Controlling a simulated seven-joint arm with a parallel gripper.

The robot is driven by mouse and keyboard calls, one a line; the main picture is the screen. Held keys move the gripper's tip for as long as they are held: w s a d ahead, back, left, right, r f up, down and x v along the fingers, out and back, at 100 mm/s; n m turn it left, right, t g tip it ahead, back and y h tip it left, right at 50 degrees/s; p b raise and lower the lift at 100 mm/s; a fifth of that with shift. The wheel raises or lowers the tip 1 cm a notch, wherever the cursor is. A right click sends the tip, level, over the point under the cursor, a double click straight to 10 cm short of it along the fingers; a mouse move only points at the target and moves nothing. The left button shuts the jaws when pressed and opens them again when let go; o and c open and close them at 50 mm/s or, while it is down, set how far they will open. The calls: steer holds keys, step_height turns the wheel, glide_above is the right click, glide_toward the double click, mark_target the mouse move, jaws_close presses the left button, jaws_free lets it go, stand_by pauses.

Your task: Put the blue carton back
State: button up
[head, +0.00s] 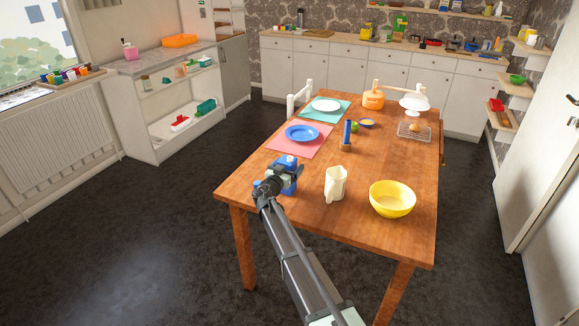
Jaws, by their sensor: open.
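The blue carton (289,164) stands on the wooden table (316,237), near its left edge, with a pale patch on its side. My gripper (277,179) is at the carton, on its near side, and hides part of it. The jaws are open. I cannot tell whether the fingers are around the carton or only in front of it, or whether they touch it.
A cream jug (336,185) and a yellow bowl (392,199) stand right of my gripper. A blue plate (302,133) on a pink mat lies behind the carton. A tall blue item (347,131) stands further back. The table's front left corner is clear.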

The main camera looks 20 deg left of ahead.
steer(key=s, duration=1.1)
